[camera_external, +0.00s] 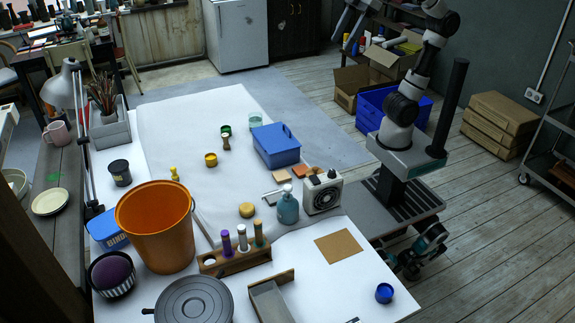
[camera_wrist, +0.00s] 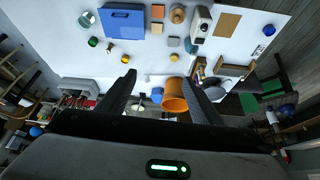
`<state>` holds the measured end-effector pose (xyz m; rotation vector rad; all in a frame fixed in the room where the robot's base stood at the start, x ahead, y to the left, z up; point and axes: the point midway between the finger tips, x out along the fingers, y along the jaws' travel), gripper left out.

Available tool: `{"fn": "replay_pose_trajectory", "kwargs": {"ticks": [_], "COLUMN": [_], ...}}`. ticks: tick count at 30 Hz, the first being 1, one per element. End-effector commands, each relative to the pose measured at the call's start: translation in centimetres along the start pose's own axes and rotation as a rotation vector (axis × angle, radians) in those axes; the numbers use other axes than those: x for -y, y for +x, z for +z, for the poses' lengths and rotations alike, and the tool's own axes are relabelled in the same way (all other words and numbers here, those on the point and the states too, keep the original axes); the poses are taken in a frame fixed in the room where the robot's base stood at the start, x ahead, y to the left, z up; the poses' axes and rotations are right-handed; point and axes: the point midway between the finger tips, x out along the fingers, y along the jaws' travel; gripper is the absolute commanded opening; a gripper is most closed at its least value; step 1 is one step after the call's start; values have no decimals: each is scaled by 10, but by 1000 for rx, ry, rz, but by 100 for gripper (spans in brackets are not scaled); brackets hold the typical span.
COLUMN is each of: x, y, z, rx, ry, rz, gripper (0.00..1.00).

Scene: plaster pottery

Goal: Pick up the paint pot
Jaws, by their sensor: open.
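Several small round paint pots stand on the white-covered table. A yellow pot (camera_external: 211,159) and a dark green pot (camera_external: 226,130) stand near the middle of the table; a blue pot (camera_external: 384,293) stands alone at the near right. In the wrist view I see the yellow pot (camera_wrist: 125,58), the green pot (camera_wrist: 93,41) and the blue pot (camera_wrist: 269,30). I cannot tell which one the task names. My gripper (camera_external: 353,28) is high at the top of the external view, well away from the pots. Its fingers (camera_wrist: 158,82) are apart and empty.
An orange bucket (camera_external: 156,228) and a wooden holder with bottles (camera_external: 235,260) stand nearer. The table's far middle is clear.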

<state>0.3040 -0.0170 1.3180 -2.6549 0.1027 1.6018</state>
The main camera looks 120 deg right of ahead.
Motion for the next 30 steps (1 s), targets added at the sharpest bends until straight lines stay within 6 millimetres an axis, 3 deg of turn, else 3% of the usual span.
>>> {"fn": "replay_pose_trajectory", "kwargs": {"ticks": [1,6,8,12,15,21,30], "x": [-12,-66,-92,-161,-204,-267,-331], "y": [-3,11,21,52,73,105,137], "z": [-34,-125,-154,-206,-226,-240,-239], "rx": [14,32,39,53,58,66,72], "ry": [46,198,256,391,468,573,677], "rz": [23,99,124,183,213,255,293], "gripper": [59,59,59,59,59,59,59]}}
